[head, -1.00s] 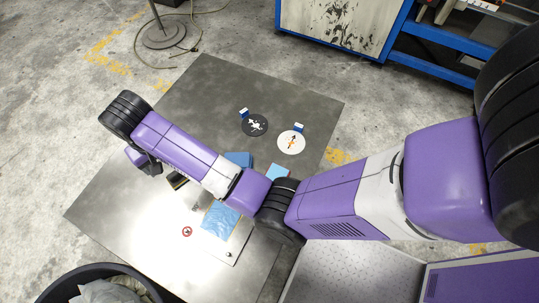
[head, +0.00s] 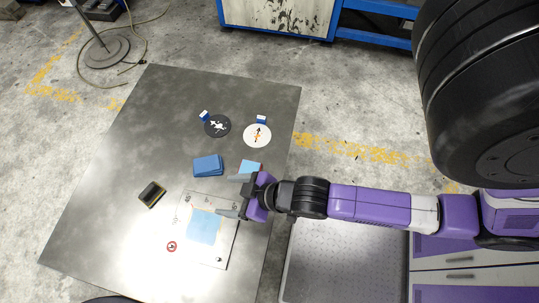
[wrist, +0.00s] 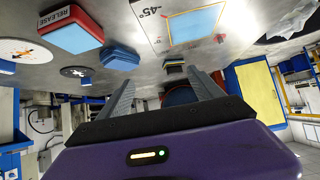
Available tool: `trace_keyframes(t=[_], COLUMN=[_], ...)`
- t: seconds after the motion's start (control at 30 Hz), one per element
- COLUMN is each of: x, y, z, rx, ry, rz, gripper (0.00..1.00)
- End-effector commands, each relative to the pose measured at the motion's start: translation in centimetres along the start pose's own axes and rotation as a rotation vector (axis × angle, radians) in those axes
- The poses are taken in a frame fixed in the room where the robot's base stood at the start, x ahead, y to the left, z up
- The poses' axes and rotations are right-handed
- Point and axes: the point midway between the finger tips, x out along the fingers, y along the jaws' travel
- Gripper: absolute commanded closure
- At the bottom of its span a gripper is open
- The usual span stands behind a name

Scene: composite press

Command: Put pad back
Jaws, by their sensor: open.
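A yellow-and-black block (head: 152,194), possibly the pad, lies alone on the grey metal table (head: 110,150); it also shows between my fingers, farther off, in the wrist view (wrist: 174,63). My gripper (head: 231,196) is open and empty, over the right edge of a pale board; both spread fingers show in the wrist view (wrist: 156,78). The board (head: 226,235) carries a light-blue square sheet (head: 204,227). A dark-blue stack (head: 208,165) and a light-blue, red-sided block (head: 249,167) stand beyond the gripper. In the wrist view that block (wrist: 70,32) reads "RELEASE".
A black disc (head: 217,127) and a white disc (head: 257,136), each with a small blue-white tag, lie at the back. The table's left half is mostly clear. A blue-framed machine (head: 280,20) stands behind.

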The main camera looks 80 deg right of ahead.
Motion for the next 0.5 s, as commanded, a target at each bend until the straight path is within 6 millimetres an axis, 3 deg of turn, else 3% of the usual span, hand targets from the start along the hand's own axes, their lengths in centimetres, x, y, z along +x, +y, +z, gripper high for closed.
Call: trace_keyframes(t=[0.03,0.3,0.5], x=[-2.5,-13.9,-19.1], y=[-0.1,-1.5,-1.9], z=[0.2,-3.7,-6.7], rx=[-0.007,-0.026,-0.026], ry=[0.031,0.248,0.352], rz=[-0.008,-0.04,-0.041], gripper=[0.24,0.24,0.24])
